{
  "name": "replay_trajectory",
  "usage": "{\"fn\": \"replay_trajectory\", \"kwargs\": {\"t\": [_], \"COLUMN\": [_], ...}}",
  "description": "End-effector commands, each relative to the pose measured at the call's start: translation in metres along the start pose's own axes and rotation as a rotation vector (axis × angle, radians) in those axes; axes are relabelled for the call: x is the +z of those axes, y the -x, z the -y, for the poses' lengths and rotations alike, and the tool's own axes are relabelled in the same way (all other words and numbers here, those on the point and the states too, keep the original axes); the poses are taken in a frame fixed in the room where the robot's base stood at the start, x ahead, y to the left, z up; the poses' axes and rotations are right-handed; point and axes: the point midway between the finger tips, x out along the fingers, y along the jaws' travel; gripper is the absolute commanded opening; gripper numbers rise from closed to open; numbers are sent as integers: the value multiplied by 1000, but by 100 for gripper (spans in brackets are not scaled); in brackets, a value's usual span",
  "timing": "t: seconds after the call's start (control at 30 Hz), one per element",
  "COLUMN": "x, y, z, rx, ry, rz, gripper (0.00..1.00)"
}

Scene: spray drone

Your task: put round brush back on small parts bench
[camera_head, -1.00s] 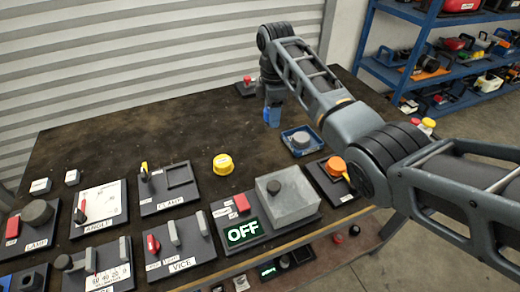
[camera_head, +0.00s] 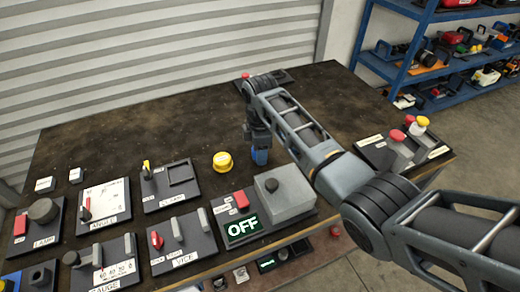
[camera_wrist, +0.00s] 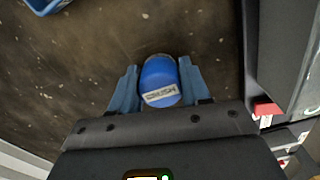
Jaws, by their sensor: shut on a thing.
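My gripper (camera_head: 260,156) points down over the dark-topped bench (camera_head: 120,140), to the right of a yellow knob. In the wrist view its two blue fingers (camera_wrist: 158,88) are shut on the round brush (camera_wrist: 160,76), a rounded blue piece with a white label that appears to read BRUSH. The brush sits between the fingers, with bare dark bench surface around it. I cannot tell whether its underside touches the bench. In the head view the brush cannot be told apart from the blue fingers.
A yellow knob (camera_head: 222,161) stands left of my gripper. A grey box (camera_head: 283,194) with the OFF panel is in front of it. Several labelled panels line the bench's front left. A blue tray (camera_wrist: 44,4) shows in the wrist view. The bench's back left is clear.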

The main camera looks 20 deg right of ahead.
Motion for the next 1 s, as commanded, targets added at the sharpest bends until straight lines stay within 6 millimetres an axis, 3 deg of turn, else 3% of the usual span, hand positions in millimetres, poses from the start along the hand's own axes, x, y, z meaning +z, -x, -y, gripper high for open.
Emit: {"fn": "replay_trajectory", "kwargs": {"t": [0.23,0.27,0.5,0.83,1.0], "x": [0,0,0,0,0], "y": [-3,-2,-2,4,28], "z": [0,0,0,-1,-1], "rx": [0,0,0,1,4], "ry": [0,0,0,0,0], "rz": [0,0,0,-1,-2], "gripper": [13,48,70,70,70]}}
